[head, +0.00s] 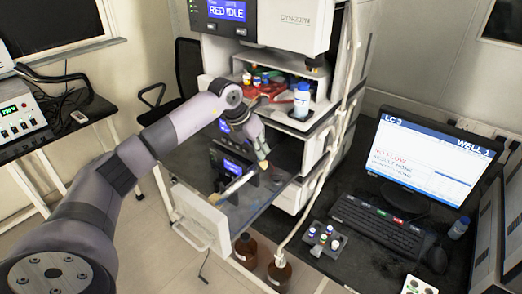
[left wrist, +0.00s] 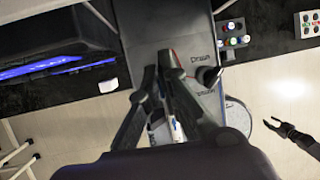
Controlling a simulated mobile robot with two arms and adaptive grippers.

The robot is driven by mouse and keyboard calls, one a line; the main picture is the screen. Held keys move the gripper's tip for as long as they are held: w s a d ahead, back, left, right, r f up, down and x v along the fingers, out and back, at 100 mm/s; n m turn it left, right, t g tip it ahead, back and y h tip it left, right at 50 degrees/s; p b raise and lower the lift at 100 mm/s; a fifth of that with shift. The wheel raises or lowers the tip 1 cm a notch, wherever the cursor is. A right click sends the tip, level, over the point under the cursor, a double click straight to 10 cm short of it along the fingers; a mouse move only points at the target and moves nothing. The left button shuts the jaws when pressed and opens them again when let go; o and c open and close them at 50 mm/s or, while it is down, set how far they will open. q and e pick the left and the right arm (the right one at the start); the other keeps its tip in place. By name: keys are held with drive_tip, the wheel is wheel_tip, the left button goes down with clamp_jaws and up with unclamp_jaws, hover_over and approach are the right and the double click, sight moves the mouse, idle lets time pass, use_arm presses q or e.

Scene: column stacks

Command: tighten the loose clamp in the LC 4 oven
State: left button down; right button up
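The pulled-out oven drawer (head: 205,222) is in the middle of the head view. Its label is not readable there. A pale rod-like column (head: 233,186) lies slantwise in it, beside dark clamp-like blocks. I cannot tell which clamp is loose. My left gripper (head: 262,160) points down over the drawer's far right part. In the left wrist view my left gripper's fingers (left wrist: 158,72) come together at the tips. Nothing is clearly seen between the tips. A white and blue tube (left wrist: 176,131) shows behind the fingers. My right gripper (left wrist: 281,128) appears low at the right, over the floor, fingers apart and empty.
The instrument stack (head: 285,22) stands behind the drawer, with bottles on a shelf. A pale tube (head: 322,160) runs down past the drawer's right side. Brown bottles (head: 279,272) stand below. A monitor (head: 425,155), keyboard and vial rack (head: 323,240) are on the right bench.

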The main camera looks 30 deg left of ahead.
use_arm(q)
drive_tip(key=shift+a+f, duration=0.15)
drive_tip(key=shift+f, duration=0.05)
drive_tip(key=shift+h, duration=0.3)
drive_tip(key=h+b, duration=0.1)
drive_tip(key=a+f+h+b, duration=0.1)
drive_tip(key=h, duration=0.1)
drive_tip(key=shift+a+n+b, duration=0.2)
drive_tip(key=shift+n+b, duration=0.15)
drive_tip(key=shift+n, duration=0.05)
drive_tip(key=shift+a+f+h+b, duration=0.2)
drive_tip(key=shift+h+b, duration=0.25)
drive_tip(key=shift+h, duration=0.15)
drive_tip(key=shift+a+f+h+b, duration=0.1)
drive_tip(key=shift+a+h+b, duration=0.1)
drive_tip(key=shift+h+b, duration=0.3)
drive_tip(key=shift+n+h, duration=0.3)
